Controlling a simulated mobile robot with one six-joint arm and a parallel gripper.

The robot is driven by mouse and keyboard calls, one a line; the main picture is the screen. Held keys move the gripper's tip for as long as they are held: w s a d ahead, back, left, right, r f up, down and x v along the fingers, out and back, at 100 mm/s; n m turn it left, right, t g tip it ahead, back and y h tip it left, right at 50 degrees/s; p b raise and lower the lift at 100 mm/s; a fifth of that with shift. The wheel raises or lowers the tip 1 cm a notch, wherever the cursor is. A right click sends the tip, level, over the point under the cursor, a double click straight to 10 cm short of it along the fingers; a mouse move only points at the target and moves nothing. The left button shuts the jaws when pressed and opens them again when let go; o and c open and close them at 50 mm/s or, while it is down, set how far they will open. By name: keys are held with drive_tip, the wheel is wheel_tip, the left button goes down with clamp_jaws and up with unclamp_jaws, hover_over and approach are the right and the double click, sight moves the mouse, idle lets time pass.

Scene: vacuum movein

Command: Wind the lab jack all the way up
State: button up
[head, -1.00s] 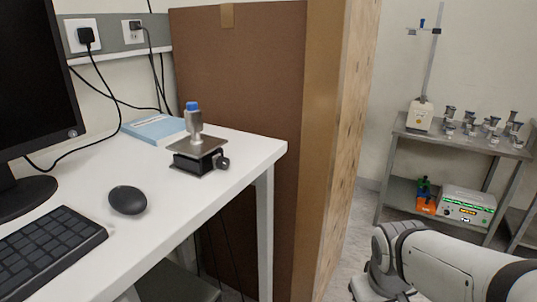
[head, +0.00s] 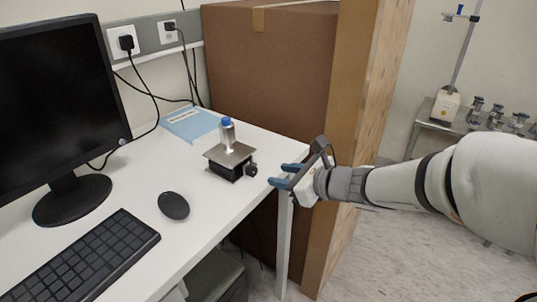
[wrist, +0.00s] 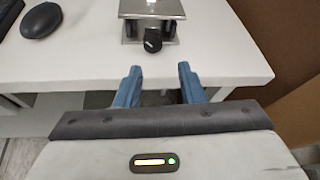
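The lab jack (head: 231,160) sits low on the white desk near its right end. A small metal container with a blue cap (head: 227,132) stands upright on its top plate. Its dark knob (head: 251,170) faces the desk edge and my gripper. My gripper (head: 279,176) is open and empty just off the desk edge, a short way from the knob. In the wrist view the blue fingers of my gripper (wrist: 158,72) are spread apart, with the jack (wrist: 151,30) and its black knob (wrist: 152,41) ahead, between and beyond the fingertips, not touched.
A blue book (head: 190,124), a mouse (head: 173,206), a keyboard (head: 82,262) and a monitor (head: 62,100) are on the desk. A tall cardboard box (head: 275,75) stands behind the desk's right end, close to my arm. The desk around the jack is clear.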

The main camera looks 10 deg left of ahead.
sight(254, 172)
drive_tip(key=shift+n, duration=0.6)
drive_tip(key=x, duration=0.5)
drive_tip(key=s+x, duration=0.1)
drive_tip(key=x, duration=0.2)
drive_tip(key=shift+a+r, duration=0.15)
drive_tip(key=shift+a, duration=0.15)
drive_tip(key=shift+c, duration=0.4)
drive_tip(key=shift+g, duration=0.3)
drive_tip(key=c, duration=0.6)
